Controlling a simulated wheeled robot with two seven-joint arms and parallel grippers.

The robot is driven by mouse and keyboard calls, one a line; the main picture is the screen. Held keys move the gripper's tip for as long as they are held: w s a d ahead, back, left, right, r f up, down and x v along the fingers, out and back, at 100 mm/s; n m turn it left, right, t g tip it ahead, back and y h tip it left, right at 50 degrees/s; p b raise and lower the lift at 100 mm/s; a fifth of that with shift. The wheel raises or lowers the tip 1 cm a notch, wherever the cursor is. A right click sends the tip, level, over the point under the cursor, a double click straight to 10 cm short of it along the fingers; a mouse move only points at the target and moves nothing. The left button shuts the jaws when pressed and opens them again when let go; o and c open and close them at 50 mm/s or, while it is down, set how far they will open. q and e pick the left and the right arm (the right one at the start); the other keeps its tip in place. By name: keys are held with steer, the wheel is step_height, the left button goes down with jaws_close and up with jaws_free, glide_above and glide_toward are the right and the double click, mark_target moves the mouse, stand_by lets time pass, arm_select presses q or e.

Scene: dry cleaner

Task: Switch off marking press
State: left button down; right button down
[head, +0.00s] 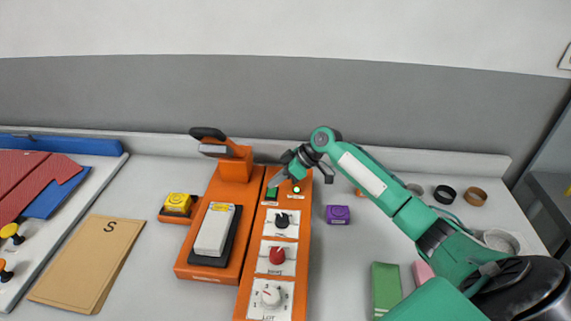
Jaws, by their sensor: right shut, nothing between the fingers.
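The marking press (236,165) is an orange machine with a dark-handled lever at its back and a white block on a dark pad at its front. Its orange control panel (256,228) stands along the right side, with a black knob (282,220), a red knob (277,256) and a white dial (270,295). At the panel's top are a green switch (272,192) and a small green light (296,189), which looks lit. My right gripper (278,184) is shut and empty, its tips just above the green switch; I cannot tell whether they touch. My left gripper is out of view.
A brown envelope marked S (88,258) lies at left. Green (386,288) and pink blocks, and dark and brown rings (475,196), are around my right arm.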

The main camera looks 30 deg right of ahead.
mark_target(270, 195)
steer(key=shift+s+a+f, duration=0.1)
steer(key=shift+s+f, duration=0.05)
steer(key=shift+f, duration=0.45)
steer(key=shift+s+f, duration=0.1)
steer(key=shift+f, duration=0.45)
steer(key=shift+s+a+f+t, duration=0.15)
steer(key=shift+f+t, duration=0.15)
steer(key=shift+f, duration=0.2)
steer(key=shift+r, duration=0.2)
steer(key=shift+w+d, duration=0.2)
steer(key=shift+w+d+r, duration=0.25)
steer(key=shift+w+d, duration=0.05)
steer(key=shift+w, duration=0.15)
